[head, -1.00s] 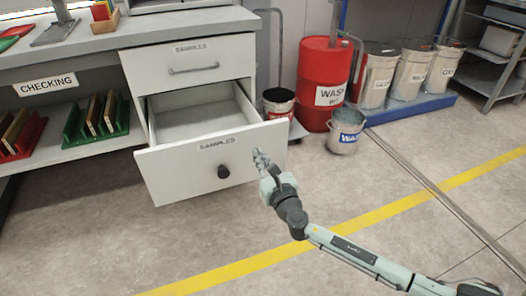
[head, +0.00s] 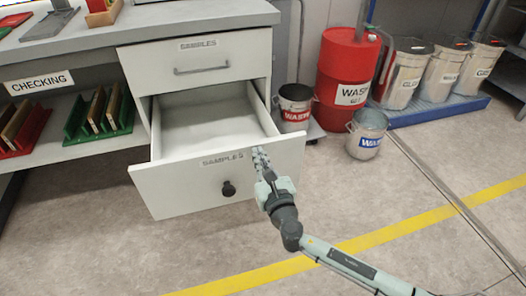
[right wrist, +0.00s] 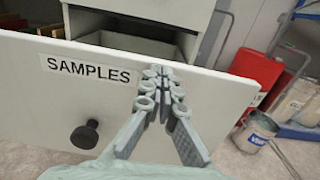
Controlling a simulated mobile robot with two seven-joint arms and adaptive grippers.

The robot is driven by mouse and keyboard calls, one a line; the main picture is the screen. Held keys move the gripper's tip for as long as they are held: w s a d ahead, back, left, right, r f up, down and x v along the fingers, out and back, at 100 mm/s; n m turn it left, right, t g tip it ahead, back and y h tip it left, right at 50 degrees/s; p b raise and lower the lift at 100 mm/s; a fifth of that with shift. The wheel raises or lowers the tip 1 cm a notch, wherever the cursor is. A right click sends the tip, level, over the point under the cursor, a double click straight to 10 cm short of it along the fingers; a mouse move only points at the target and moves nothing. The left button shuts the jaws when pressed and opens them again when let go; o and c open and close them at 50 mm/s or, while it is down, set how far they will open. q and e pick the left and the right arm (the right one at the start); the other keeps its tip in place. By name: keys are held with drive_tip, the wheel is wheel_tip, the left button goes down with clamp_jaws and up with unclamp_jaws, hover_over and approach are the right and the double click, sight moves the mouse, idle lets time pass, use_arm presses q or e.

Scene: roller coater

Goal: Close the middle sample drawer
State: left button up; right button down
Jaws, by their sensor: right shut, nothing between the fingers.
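The open sample drawer (head: 180,187) is white, with a SAMPLES label and a black round knob (head: 228,189) on its front. It is pulled out below a shut drawer (head: 200,63) with a bar handle, and its inside looks empty. My right gripper (head: 260,155) is at the right part of the drawer front, right of the label. In the right wrist view the drawer front (right wrist: 60,105) fills much of the picture, and the shut fingers (right wrist: 160,78) are close in front of it near its top edge. I cannot tell if they touch. My left gripper is not in view.
A grey worktop (head: 110,38) runs above a CHECKING shelf with red and green racks (head: 97,120). A red waste drum (head: 345,75) and several buckets, one on the floor (head: 367,133), stand at right. The floor before the drawer is clear.

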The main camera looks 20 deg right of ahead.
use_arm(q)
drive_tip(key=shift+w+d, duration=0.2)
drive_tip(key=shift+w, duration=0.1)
use_arm(e)
drive_tip(key=shift+w, duration=0.15)
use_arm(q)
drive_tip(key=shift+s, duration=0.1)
